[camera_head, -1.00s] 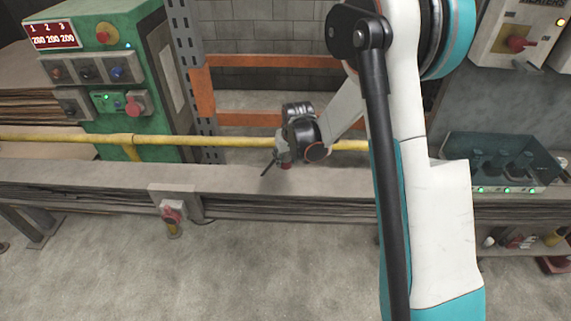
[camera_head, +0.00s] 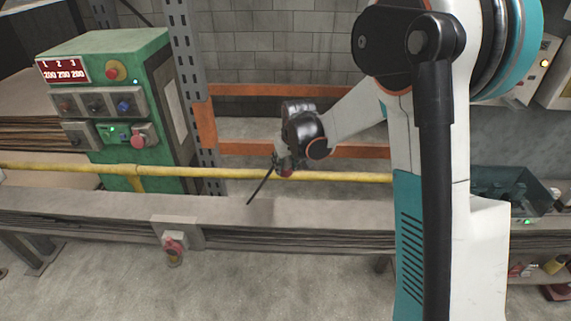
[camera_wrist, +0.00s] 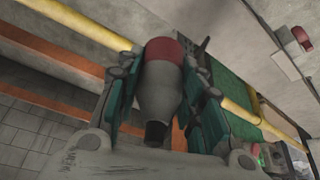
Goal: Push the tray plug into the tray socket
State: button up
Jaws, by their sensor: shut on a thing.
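My gripper (camera_wrist: 163,95) is shut on the plug (camera_wrist: 160,98), a grey tapered body with a red front end, in the wrist view. The teal-lined fingers grip it from both sides. In the head view my gripper (camera_head: 284,170) is small, above the tray by the yellow rail, with only a bit of red showing at it. A thin dark cable (camera_head: 260,188) slants down from it. A red fitting (camera_head: 174,246), seemingly the tray socket, sits on a grey plate at the tray's front, left of and below my gripper. It also appears upper right in the wrist view (camera_wrist: 302,38), apart from the plug.
The long grey cable tray (camera_head: 100,203) runs across the view, with the yellow rail (camera_head: 230,173) behind it. A green control cabinet (camera_head: 120,70) stands at the left. A teal box (camera_head: 500,185) at the right is partly hidden by my arm. The floor in front is clear.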

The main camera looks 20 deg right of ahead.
jog(key=s+m, duration=0.1)
jog(key=s, duration=1.3)
jog(key=shift+s+r, duration=0.35)
